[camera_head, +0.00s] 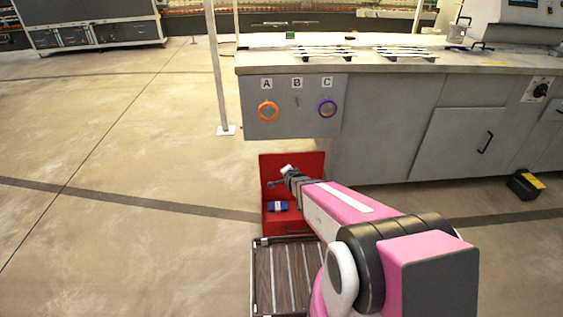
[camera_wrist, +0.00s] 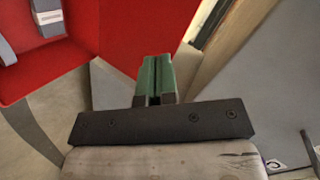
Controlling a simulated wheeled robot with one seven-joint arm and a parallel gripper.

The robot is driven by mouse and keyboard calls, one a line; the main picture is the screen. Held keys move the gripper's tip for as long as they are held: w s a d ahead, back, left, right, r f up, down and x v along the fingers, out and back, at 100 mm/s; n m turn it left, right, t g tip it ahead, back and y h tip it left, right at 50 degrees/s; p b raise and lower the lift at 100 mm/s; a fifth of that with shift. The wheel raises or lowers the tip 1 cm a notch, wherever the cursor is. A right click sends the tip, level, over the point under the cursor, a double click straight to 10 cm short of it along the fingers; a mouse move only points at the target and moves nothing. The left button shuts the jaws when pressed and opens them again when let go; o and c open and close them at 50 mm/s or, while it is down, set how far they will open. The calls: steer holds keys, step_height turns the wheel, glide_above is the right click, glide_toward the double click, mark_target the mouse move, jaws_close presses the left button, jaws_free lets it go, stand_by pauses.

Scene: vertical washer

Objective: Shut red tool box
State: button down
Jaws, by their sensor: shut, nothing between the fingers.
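The red tool box (camera_head: 289,222) is open on the floor in front of the grey cabinet, with its lid (camera_head: 307,161) standing up at the back. A blue item with a pale label (camera_head: 278,207) lies inside. My gripper (camera_head: 280,181) is shut and empty, in front of the lid in the head view. In the wrist view, my shut green fingers (camera_wrist: 157,77) are near the red lid (camera_wrist: 137,32); I cannot tell whether they touch it. The box's red inside (camera_wrist: 40,78) shows at the left. My arm hides part of the box's right side.
The grey cabinet (camera_head: 385,150) stands behind and to the right, with a panel (camera_head: 296,105) marked A, B, C overhanging near the box. A white post (camera_head: 217,70) stands to the left. A black and yellow box (camera_head: 525,185) is at far right. Floor on the left is clear.

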step_height(320, 180, down, 4)
steer(key=w+a+m+t, duration=0.2)
steer(key=w+m+t, duration=0.1)
steer(key=m+t, duration=0.1)
steer(key=m+t+h, duration=0.1)
steer(key=m+t, duration=0.1)
steer(key=m, duration=0.1)
glide_toward(281, 157)
steer(key=w, duration=0.7)
steer(key=shift+w+r, duration=0.1)
steer(key=shift+w, duration=0.2)
steer(key=w, duration=3)
steer(key=shift+s, duration=0.1)
